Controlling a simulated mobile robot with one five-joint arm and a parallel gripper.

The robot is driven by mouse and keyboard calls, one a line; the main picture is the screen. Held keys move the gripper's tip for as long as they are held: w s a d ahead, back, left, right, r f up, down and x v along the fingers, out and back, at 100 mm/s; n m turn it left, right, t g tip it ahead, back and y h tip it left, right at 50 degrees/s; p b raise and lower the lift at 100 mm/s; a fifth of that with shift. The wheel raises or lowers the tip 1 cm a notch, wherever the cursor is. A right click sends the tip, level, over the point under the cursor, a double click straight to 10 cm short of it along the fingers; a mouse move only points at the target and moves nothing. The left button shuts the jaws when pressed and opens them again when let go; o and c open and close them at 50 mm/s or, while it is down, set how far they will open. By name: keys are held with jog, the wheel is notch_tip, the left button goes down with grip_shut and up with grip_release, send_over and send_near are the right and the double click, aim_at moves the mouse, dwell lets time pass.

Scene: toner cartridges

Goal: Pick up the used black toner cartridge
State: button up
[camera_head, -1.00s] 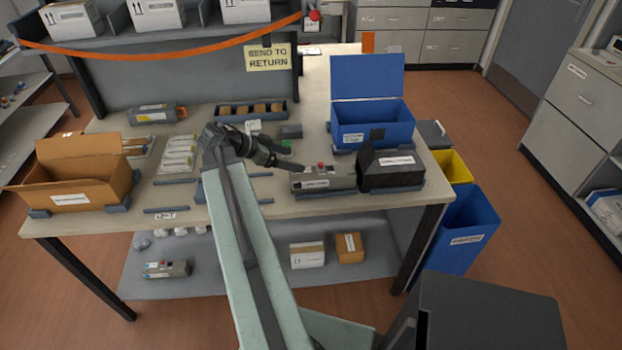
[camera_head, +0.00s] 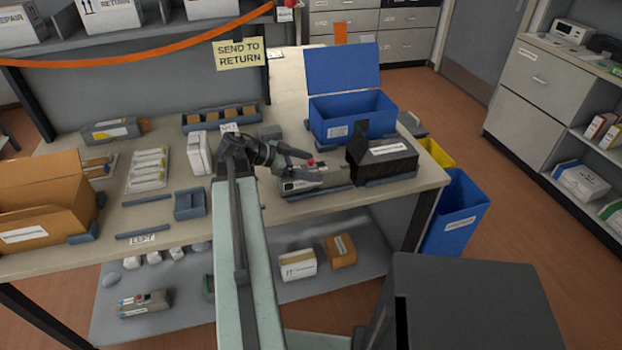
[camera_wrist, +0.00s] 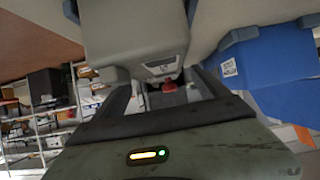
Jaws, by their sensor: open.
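A grey toner cartridge with a red knob (camera_head: 318,180) lies in a low holder near the table's front edge. Its colour marking is too small to read. My gripper (camera_head: 300,163) is open at the cartridge's left end, its fingers over or beside that end. In the wrist view, a grey body with a small label (camera_wrist: 140,40) lies ahead of the open gripper (camera_wrist: 165,92), with a red knob between the fingers. I cannot tell whether the fingers touch it.
A black box (camera_head: 388,163) stands right of the cartridge, with an open blue bin (camera_head: 350,118) behind. Another cartridge (camera_head: 108,131) lies at the back left, and one (camera_head: 143,304) on the lower shelf. An open cardboard box (camera_head: 40,205) stands at the left.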

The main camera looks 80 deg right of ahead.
aim_at(314, 168)
jog(key=b+x, duration=0.1)
jog(key=x, duration=0.1)
jog(key=b+x, duration=0.1)
jog(key=x, duration=0.1)
jog(key=shift+f, duration=0.4)
jog(key=shift+s+d+f+b, duration=0.1)
jog(key=shift+s+d+b, duration=0.05)
jog(key=shift+s+b, duration=0.15)
grip_shut()
jog(key=shift+r, duration=0.25)
notch_tip(314, 168, up, 18)
jog(key=p, duration=1.8)
